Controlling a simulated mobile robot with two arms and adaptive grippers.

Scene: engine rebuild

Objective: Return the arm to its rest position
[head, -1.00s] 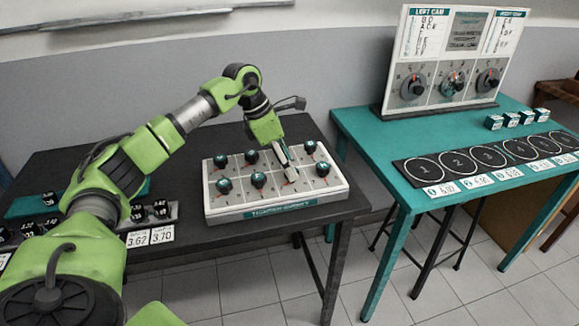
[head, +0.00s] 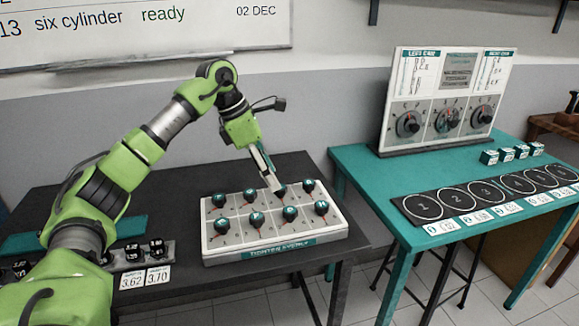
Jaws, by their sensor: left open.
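My left arm comes in from the left and arches over the dark table. My left gripper (head: 270,180) points down, open and empty, above the back row of the white board. The white board (head: 222,247) has a grid with several dark teal-topped knobs (head: 291,213) and a label on its front edge. The gripper's tips overlap the back-row knob right of the middle in the picture; whether they touch it I cannot tell. My right gripper is not in view.
Small dark blocks (head: 156,247) sit in a holder at the left of the dark table (head: 300,165). At the right, a teal table (head: 360,165) holds a dial panel (head: 445,95), a black strip of numbered circles (head: 453,200) and several small teal blocks (head: 489,157).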

